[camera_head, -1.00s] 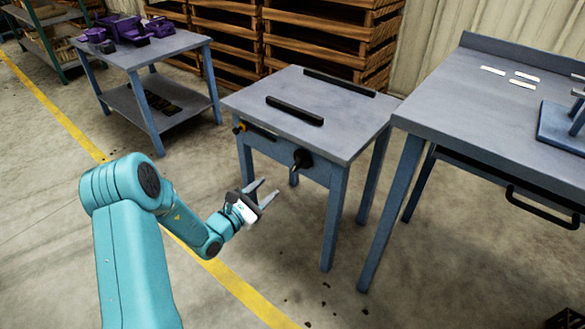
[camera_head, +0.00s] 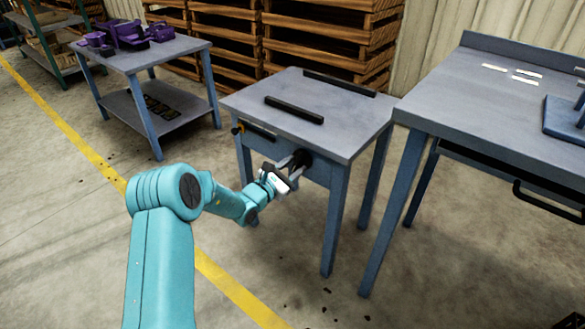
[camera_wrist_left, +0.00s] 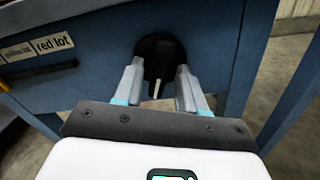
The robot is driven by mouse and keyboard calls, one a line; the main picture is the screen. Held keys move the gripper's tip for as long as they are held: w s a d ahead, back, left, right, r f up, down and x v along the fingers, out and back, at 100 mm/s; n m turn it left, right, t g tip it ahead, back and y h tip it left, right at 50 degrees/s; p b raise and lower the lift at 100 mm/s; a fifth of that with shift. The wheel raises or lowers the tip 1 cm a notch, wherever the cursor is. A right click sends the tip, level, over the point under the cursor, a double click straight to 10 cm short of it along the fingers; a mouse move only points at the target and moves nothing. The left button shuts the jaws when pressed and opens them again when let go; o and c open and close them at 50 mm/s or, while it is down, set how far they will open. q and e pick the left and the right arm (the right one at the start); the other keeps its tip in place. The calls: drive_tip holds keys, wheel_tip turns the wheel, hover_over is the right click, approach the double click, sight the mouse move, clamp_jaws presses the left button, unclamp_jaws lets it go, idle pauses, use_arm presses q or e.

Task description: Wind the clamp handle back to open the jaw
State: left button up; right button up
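The clamp handle is a round black knob (camera_head: 303,156) on the front apron of the small blue-grey table (camera_head: 340,137). In the left wrist view the knob (camera_wrist_left: 158,48) shows a pale line at its lower part. My left gripper (camera_head: 293,161) is at the knob. In the left wrist view its fingers (camera_wrist_left: 160,78) are apart, one on each side of the knob's lower part; I cannot tell whether they touch it. Two black bars, a front one (camera_head: 294,109) and a back one (camera_head: 339,82), lie apart on the tabletop, apparently the jaw. My right gripper is out of view.
A label reading "red lot" (camera_wrist_left: 54,44) sits left of the knob, above a dark slider bar. A larger workbench (camera_head: 460,105) stands close on the right. A table with purple parts (camera_head: 125,36) stands back left.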

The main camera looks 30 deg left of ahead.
use_arm(q)
clamp_jaws()
drive_tip(key=shift+n, duration=0.3)
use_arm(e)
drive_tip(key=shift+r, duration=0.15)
use_arm(q)
drive_tip(key=n+p, duration=0.2)
drive_tip(key=n, duration=0.1)
drive_tip(key=shift+r, duration=0.15)
drive_tip(key=n+p, duration=0.2)
drive_tip(key=n, duration=0.3)
drive_tip(key=shift+n+p, duration=0.35)
drive_tip(key=shift+n, duration=0.05)
drive_tip(key=n+p, duration=0.2)
drive_tip(key=n, duration=0.3)
drive_tip(key=shift+n, duration=0.3)
drive_tip(key=n+p, duration=0.1)
drive_tip(key=n, duration=0.2)
drive_tip(key=shift+n+p, duration=0.6)
drive_tip(key=shift+n, duration=1.1)
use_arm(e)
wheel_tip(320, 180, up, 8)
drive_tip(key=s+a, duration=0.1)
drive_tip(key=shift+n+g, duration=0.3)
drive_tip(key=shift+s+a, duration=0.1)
